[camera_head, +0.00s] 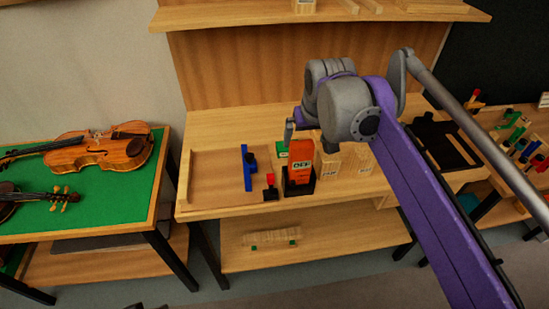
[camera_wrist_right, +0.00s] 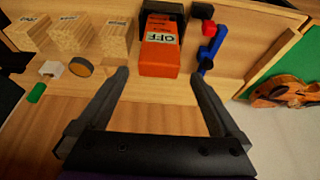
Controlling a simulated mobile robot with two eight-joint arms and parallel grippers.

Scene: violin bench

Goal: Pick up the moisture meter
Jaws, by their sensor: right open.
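The moisture meter is an orange-red block with a white OFF label (camera_head: 300,164). In the right wrist view the meter (camera_wrist_right: 159,58) lies straight ahead, between the lines of the two fingers. My right gripper (camera_head: 308,138) is above and close to the meter, and partly hides its top area. In the wrist view the right gripper (camera_wrist_right: 160,76) is open, with nothing between its fingers. My left gripper is in neither view.
A blue clamp-like tool (camera_head: 247,168) and a small red-and-black item (camera_head: 270,187) stand left of the meter. Labelled wooden blocks (camera_head: 329,166) stand close on its right. A violin (camera_head: 100,152) lies on a green-topped table at left. The bench's left part is mostly clear.

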